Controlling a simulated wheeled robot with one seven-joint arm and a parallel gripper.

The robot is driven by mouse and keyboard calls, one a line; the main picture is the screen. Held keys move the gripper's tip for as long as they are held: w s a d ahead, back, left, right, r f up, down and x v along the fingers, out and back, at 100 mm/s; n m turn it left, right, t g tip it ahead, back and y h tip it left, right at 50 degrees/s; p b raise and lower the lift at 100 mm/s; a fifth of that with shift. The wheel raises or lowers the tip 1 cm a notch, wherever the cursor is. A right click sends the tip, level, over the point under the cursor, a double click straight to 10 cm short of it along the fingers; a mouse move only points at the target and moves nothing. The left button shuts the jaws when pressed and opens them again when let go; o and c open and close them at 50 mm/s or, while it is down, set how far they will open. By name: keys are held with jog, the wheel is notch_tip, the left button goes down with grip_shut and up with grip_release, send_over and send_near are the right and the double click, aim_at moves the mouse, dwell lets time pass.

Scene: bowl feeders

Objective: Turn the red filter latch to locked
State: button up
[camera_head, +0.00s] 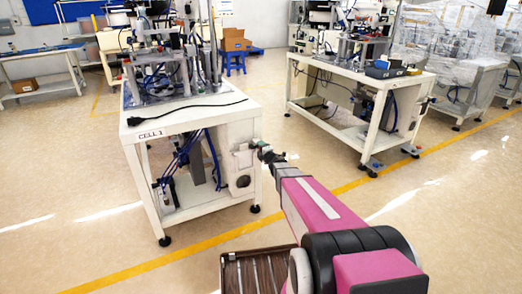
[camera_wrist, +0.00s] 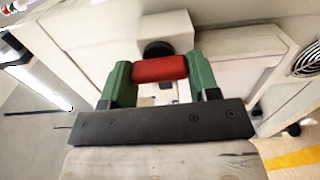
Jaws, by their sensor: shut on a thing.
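The red filter latch (camera_wrist: 158,70) is a short red bar, lying nearly level across the wrist view with a slight tilt. My gripper (camera_wrist: 160,66) has green fingers on a dark bar and is shut on the latch, one finger at each end. A black round part (camera_wrist: 158,48) shows just behind the latch on a pale housing (camera_wrist: 165,28). In the head view my gripper (camera_head: 258,146) is at the right side of the CELL 1 bench (camera_head: 190,108). The latch is too small or hidden to make out there.
A pale box with a round port (camera_head: 241,181) sits under the bench's right end. A vent grille (camera_wrist: 306,60) is at the right of the wrist view. A second bench (camera_head: 350,95) stands to the right. Open floor (camera_head: 60,215) lies in front, crossed by yellow lines.

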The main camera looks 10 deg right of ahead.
jog(key=o, duration=0.9)
jog(key=shift+s, duration=0.15)
jog(key=v, duration=1)
jog(key=shift+s+d, duration=0.15)
jog(key=shift+s, duration=0.15)
